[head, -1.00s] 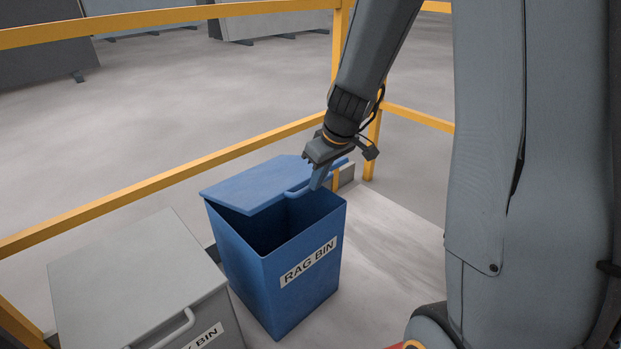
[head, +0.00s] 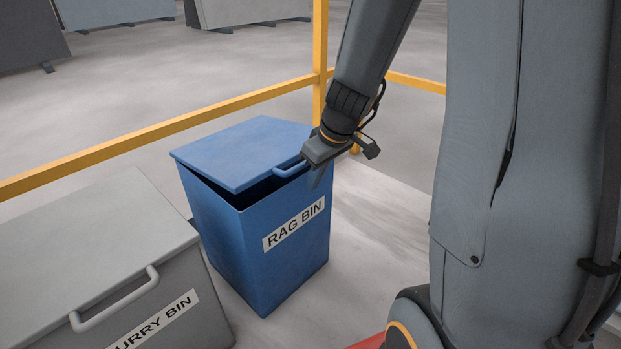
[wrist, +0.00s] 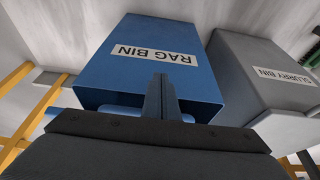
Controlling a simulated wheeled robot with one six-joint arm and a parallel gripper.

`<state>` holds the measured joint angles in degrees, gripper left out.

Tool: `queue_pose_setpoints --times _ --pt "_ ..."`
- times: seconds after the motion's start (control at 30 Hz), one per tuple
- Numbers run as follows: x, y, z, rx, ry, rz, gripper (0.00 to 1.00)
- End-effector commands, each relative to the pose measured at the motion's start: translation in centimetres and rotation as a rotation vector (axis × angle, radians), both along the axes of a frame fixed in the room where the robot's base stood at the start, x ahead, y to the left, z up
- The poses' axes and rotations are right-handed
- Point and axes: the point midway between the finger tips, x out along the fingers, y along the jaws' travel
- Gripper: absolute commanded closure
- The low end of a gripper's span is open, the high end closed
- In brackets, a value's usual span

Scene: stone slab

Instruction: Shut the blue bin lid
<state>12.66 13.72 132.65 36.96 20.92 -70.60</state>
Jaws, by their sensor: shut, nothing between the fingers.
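The blue bin (head: 262,245) is labelled RAG BIN and stands upright. Its blue lid (head: 240,152) is tilted, nearly down, with a narrow dark gap along the front and side edges. The lid's blue handle (head: 290,170) is at its front edge, beside my gripper (head: 317,182). In the wrist view the shut fingers (wrist: 162,98) lie in front of the blue bin's labelled face (wrist: 150,52). The wrist housing hides much of the lid there.
A grey bin (head: 165,290) with a closed lid and a handle stands close on the left, labelled SLURRY BIN in the wrist view. A yellow railing (head: 150,150) runs behind both bins. Pale floor lies open to the right of the blue bin.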

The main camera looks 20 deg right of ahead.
Motion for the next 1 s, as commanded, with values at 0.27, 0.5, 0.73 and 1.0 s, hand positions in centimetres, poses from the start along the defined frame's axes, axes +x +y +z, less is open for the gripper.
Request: queue_pose_setpoints --times 0.27,0.5,0.73,1.0 --pt "0.3 -0.1 -2.6 0.000 -0.001 0.000 1.00" --pt "0.4 -0.1 -3.1 0.000 0.000 0.000 1.00" --pt "0.3 0.0 -3.2 0.000 0.000 0.001 1.00" --pt "0.4 0.1 -3.2 0.000 0.000 0.002 1.00"
